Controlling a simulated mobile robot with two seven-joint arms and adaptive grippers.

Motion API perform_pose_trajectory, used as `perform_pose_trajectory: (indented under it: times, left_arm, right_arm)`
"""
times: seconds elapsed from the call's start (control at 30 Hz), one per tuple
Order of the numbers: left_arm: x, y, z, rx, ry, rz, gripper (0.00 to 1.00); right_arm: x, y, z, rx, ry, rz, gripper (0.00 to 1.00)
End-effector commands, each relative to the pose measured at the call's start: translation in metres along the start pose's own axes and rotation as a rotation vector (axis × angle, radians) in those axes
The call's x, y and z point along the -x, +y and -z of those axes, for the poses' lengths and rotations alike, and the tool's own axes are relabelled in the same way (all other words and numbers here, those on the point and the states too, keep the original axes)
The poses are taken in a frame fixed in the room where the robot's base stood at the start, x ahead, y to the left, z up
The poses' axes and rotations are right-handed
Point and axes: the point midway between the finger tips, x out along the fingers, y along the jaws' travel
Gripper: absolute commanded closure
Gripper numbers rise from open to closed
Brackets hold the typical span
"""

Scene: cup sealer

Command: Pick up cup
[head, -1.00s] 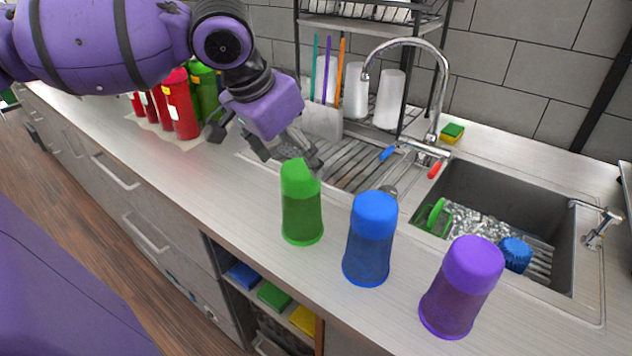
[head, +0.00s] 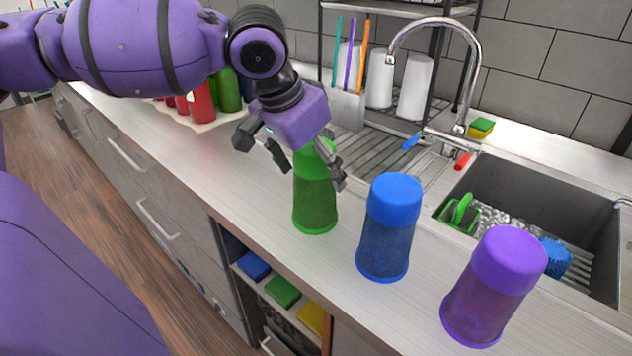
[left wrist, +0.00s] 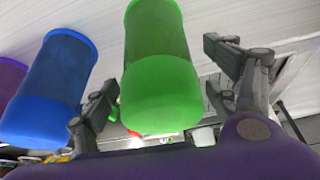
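Three upside-down-looking cups stand in a row on the counter: a green cup (head: 315,205), a blue cup (head: 388,230) and a purple cup (head: 493,288). My left gripper (head: 308,168) is open at the top of the green cup, with a finger on either side of it. In the left wrist view the green cup (left wrist: 160,75) lies between the two spread fingers, with a gap on the right side. The blue cup (left wrist: 50,90) and part of the purple cup (left wrist: 10,80) show at the left there. My right gripper is not seen.
A sink (head: 545,200) with a faucet (head: 470,80) lies behind the cups. A drying rack with white cups (head: 414,88) and red and green bottles (head: 230,92) stand at the back. An open shelf with coloured sponges (head: 283,291) is below the counter edge.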

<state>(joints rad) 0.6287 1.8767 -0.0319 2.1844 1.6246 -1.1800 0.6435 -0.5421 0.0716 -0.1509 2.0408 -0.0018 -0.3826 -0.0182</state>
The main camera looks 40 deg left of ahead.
Motion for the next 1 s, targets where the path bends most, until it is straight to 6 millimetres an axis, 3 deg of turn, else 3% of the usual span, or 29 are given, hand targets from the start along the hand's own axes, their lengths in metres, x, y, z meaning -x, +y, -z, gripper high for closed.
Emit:
perform_pose_trajectory:
  times: [0.03,0.4,0.77,0.97,1.0]
  left_arm:
    - [0.0,0.0,0.0,0.0,0.0,0.0,0.25]
    - [0.0,0.0,0.0,0.0,0.0,0.0,0.71]
    - [0.006,-0.001,0.003,0.0,0.001,0.002,0.71]
    - [0.032,0.0,0.014,-0.002,0.004,0.002,0.71]
    - [0.043,0.005,0.012,-0.005,0.004,0.001,0.71]
  right_arm:
    - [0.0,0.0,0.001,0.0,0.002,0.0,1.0]
    - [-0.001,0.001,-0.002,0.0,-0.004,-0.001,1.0]
    - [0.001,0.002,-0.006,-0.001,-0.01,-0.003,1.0]
    - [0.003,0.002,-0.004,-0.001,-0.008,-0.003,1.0]
    - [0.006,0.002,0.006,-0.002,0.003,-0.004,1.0]
